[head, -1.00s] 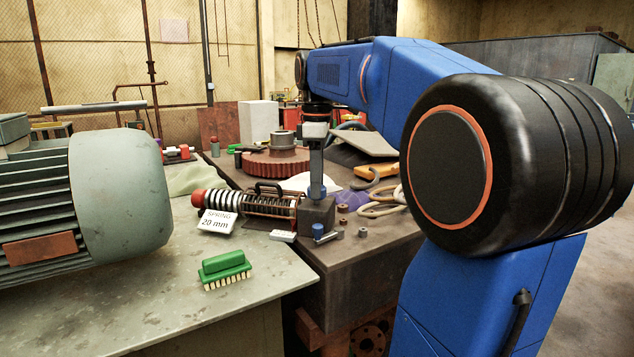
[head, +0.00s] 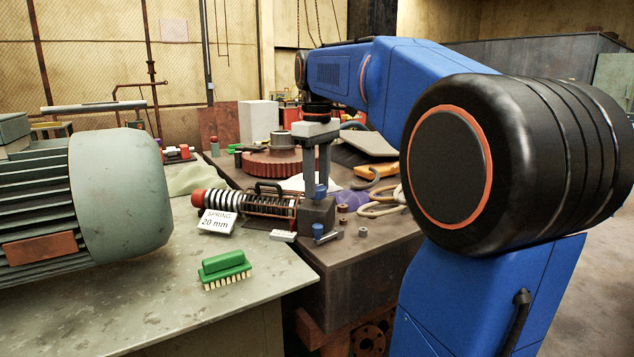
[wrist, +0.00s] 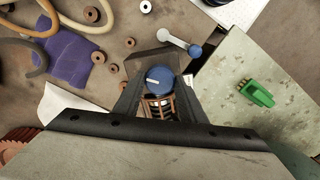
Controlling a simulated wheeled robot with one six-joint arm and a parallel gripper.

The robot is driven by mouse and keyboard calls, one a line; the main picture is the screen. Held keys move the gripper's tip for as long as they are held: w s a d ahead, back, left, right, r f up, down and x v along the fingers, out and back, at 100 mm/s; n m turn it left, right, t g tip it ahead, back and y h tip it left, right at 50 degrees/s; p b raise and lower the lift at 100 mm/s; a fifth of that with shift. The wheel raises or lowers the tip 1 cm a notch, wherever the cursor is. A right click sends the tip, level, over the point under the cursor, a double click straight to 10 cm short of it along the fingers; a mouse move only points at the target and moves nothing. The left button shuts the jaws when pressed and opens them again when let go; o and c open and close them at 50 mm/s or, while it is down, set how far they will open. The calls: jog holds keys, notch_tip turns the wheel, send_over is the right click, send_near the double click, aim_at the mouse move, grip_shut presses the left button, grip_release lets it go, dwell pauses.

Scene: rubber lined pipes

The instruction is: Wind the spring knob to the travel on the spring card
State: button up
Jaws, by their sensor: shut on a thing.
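The spring unit (head: 232,203) lies on the dark bench, with a pale coil, a red end cap and a dark block (head: 318,216) at its right end. The blue spring knob (head: 320,192) stands on top of that block. In the wrist view the knob (wrist: 159,78) has a pale line on its round top. My gripper (head: 321,185) points down over the block and is shut on the knob, one finger on each side. The spring card (head: 217,221) reads "SPRING 20 mm" and leans in front of the coil. The travel reading is too small to make out.
A lever with a blue ball (head: 318,230) sticks out at the block's front. Small bushings (head: 343,208) lie to its right. A green brush (head: 224,268) sits on the pale table, and a large grey motor (head: 90,195) fills the left. A purple cloth (wrist: 65,60) lies nearby.

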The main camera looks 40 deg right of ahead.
jog(key=m, duration=0.4)
jog(key=shift+m, duration=0.3)
jog(key=m, duration=0.3)
jog(key=shift+m, duration=0.4)
jog(key=m, duration=2.1)
jog(key=shift+m, duration=0.4)
jog(key=o, duration=1.1)
jog(key=shift+c, duration=0.2)
